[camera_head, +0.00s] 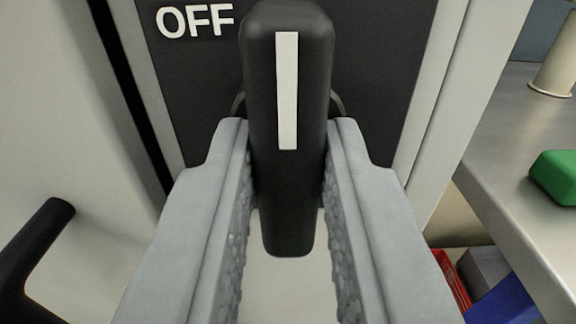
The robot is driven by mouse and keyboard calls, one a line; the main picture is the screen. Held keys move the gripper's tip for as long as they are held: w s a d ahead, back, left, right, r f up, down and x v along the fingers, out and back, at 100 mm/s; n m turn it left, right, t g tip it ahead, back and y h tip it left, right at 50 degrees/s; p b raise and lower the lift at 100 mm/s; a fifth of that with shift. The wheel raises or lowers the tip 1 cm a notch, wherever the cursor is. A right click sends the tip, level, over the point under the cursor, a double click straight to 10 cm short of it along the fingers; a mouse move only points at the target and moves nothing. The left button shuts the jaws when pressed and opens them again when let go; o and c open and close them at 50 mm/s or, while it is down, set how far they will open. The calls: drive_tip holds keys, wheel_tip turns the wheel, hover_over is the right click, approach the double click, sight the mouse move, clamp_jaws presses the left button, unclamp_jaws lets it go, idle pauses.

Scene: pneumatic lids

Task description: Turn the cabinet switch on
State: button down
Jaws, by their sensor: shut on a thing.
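The cabinet switch (287,190) is a black upright handle with a white stripe down its front. It stands on a dark panel (385,70), with its upper end to the right of the white "OFF" label (195,20). The handle looks vertical in the picture. My gripper (287,165) has its two grey fingers on the left and right sides of the handle, shut on it. Its lower end shows between the fingers. The fingers hide parts of the panel's lower area. No "ON" label is in view.
A black bar handle (45,235) sticks out from the pale surface at the left. At the right is a metal worktop (500,150) with a green block (555,178) and a cream cylinder (556,70). Red (450,280) and blue (503,303) things lie below it.

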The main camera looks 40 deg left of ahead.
drive_tip(key=shift+f, duration=0.15)
drive_tip(key=c, duration=1.3)
unclamp_jaws()
drive_tip(key=shift+s+d, duration=0.1)
drive_tip(key=v, duration=1.7)
drive_tip(key=shift+s+d, duration=0.1)
